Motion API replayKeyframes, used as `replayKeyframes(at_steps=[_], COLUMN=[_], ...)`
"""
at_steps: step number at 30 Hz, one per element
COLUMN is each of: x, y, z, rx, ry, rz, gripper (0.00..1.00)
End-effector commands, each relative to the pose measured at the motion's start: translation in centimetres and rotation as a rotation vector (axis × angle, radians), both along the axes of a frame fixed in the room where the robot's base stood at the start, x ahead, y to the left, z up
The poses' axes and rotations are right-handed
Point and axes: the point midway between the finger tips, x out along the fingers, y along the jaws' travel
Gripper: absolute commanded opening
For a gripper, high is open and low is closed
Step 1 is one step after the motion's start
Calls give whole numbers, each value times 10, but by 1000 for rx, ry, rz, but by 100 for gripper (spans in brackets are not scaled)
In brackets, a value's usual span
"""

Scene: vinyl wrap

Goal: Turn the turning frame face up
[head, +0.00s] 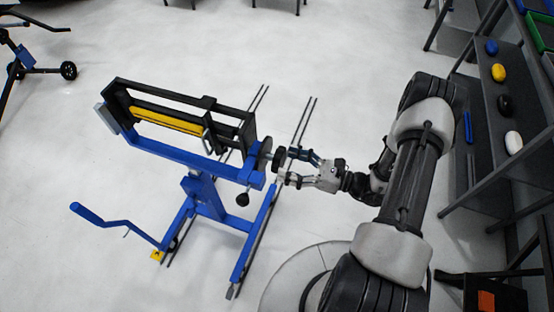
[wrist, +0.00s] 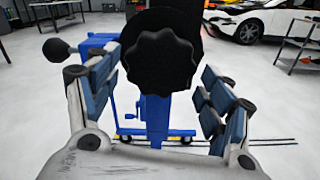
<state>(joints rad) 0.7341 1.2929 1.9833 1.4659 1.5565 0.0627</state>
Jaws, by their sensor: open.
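The turning frame (head: 165,101) is a black rectangular frame holding a yellow bar (head: 165,120), on a blue stand (head: 203,192) in the head view. It looks set on edge, tilted down to the right. A black lobed knob (head: 279,159) is at its right end. In the wrist view the knob (wrist: 160,62) fills the upper middle. My gripper (head: 292,167) is open, with its fingers on either side of the knob in the wrist view. I cannot tell whether they touch it. A black ball-ended lever (head: 242,199) hangs below the knob; a ball (wrist: 56,49) also shows in the wrist view.
A dark shelf (head: 490,110) with several coloured blocks stands at the right. A white car (wrist: 262,22) is far off in the wrist view. The floor (head: 90,150) around the stand is mostly clear.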

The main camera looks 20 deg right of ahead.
Motion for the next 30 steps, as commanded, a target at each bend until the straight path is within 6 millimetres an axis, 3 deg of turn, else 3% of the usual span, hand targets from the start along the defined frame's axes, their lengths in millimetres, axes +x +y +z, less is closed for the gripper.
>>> replayKeyframes(at_steps=[7, 19, 30], x=[20, 26, 25], y=[29, 35, 35], z=[0, 0, 0], rx=[0, 0, 0], ry=[0, 0, 0], rz=[2, -1, 0], gripper=[74, 74, 50])
